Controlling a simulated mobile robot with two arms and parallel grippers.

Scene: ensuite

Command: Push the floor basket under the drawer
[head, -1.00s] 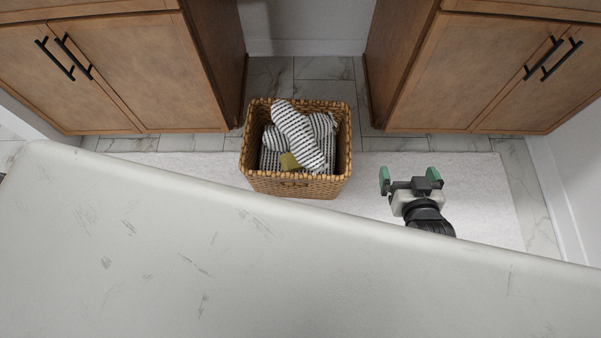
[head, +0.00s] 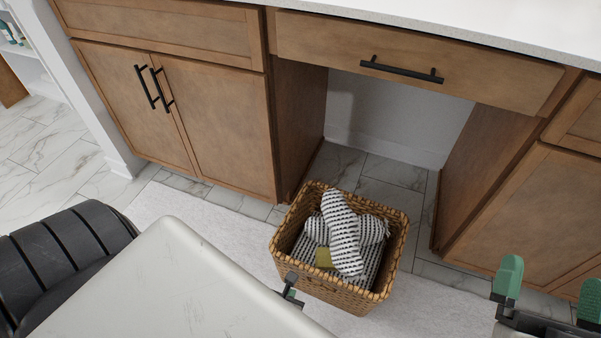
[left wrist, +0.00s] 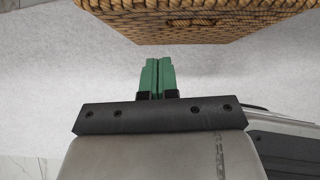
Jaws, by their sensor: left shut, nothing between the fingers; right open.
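The woven floor basket (head: 335,293) stands upright on the floor, in front of the open recess under the drawer (head: 500,78). It holds striped rolled towels (head: 343,232) and a small olive-coloured item. My left gripper (head: 291,290) is at the basket's near side, partly hidden by my own body. In the left wrist view the basket (left wrist: 195,22) fills the top, and my left gripper's green fingers (left wrist: 160,64) are shut and empty, pointing at its lower edge. My right gripper (head: 549,288) is open and empty, to the right of the basket.
Wooden cabinets stand left (head: 170,115) and right (head: 530,215) of the recess. The tiled floor inside the recess (head: 385,180) looks clear. A pale rug (head: 240,235) lies in front of the cabinets. A white wall edge (head: 85,95) is at the left.

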